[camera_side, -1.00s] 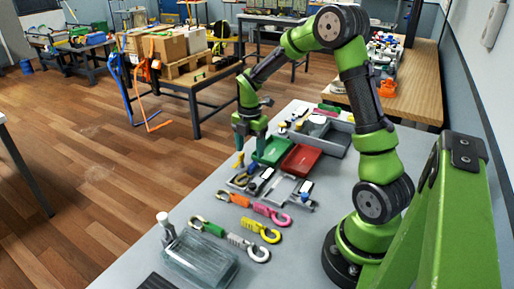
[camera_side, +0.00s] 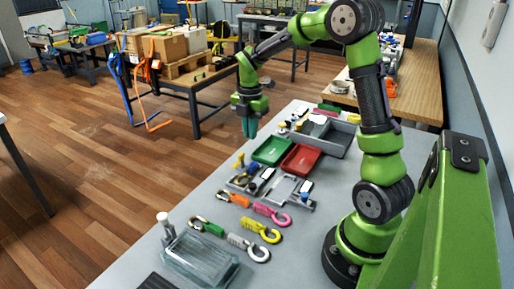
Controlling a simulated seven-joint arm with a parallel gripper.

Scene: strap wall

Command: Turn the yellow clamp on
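A small upright yellow piece (camera_side: 239,161) stands at the left edge of the grey table, beside a fixture with dark and white parts; it may be the yellow clamp, but it is too small to tell its setting. A yellow hook-shaped piece (camera_side: 262,231) lies nearer, in a row with other coloured hooks. My gripper (camera_side: 249,129) points down above the table's far left edge, above the small yellow piece and apart from it. Its fingers appear close together and nothing shows between them, but I cannot tell whether they meet.
A green tray (camera_side: 272,151) and a red tray (camera_side: 301,160) lie near the gripper, with a grey bin (camera_side: 337,138) behind. A clear box (camera_side: 200,262) stands at the near end. Orange, pink, green and white hooks lie between. The air around the gripper is free.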

